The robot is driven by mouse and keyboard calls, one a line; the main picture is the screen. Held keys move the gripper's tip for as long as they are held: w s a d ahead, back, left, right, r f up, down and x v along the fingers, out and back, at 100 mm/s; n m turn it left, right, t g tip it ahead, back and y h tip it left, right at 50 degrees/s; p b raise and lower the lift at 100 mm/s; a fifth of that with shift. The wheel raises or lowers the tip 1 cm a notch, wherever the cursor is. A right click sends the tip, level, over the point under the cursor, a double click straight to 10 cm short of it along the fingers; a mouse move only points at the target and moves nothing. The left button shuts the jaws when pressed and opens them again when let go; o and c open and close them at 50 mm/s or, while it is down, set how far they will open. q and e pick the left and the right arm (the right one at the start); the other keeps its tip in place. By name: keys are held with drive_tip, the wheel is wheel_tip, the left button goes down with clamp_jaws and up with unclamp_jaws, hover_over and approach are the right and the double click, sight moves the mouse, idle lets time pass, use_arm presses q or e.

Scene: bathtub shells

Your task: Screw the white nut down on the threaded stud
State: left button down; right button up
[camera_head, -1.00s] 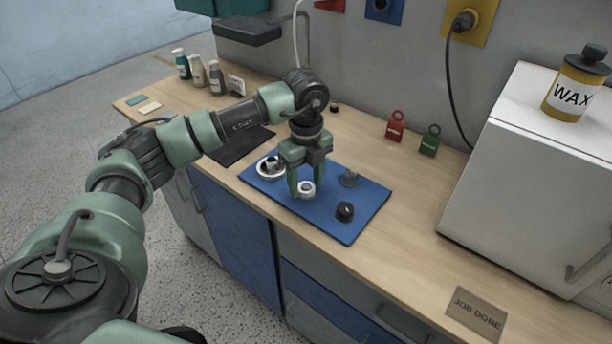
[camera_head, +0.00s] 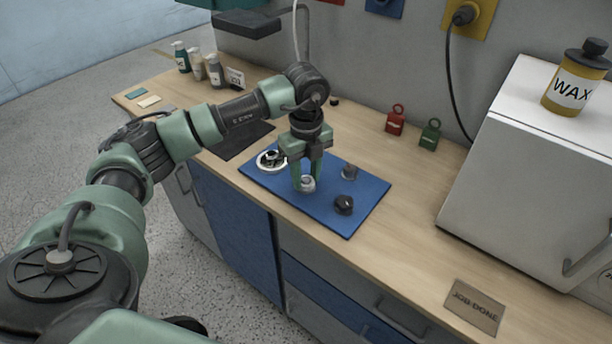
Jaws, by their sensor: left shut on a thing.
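My left gripper (camera_head: 307,184) points straight down over the blue mat (camera_head: 325,213). Its green fingers are shut on the small white nut (camera_head: 308,185), low over the mat. Whether a stud stands under the nut is hidden by the nut and fingers. A short grey post-like piece (camera_head: 349,172) stands on the mat to the right of the gripper; I cannot tell if it is threaded. My right gripper is not in view.
A white round dish (camera_head: 262,165) with a dark piece in it lies at the mat's left. A black knob (camera_head: 343,204) sits near its front right. A white cabinet (camera_head: 530,180) blocks the right.

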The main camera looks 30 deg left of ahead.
use_arm(q)
drive_tip(key=m+b, duration=0.1)
drive_tip(key=m, duration=0.4)
drive_tip(key=shift+f, duration=0.1)
drive_tip(key=m, duration=0.4)
drive_tip(key=c, duration=0.9)
unclamp_jaws()
drive_tip(key=shift+c, duration=0.7)
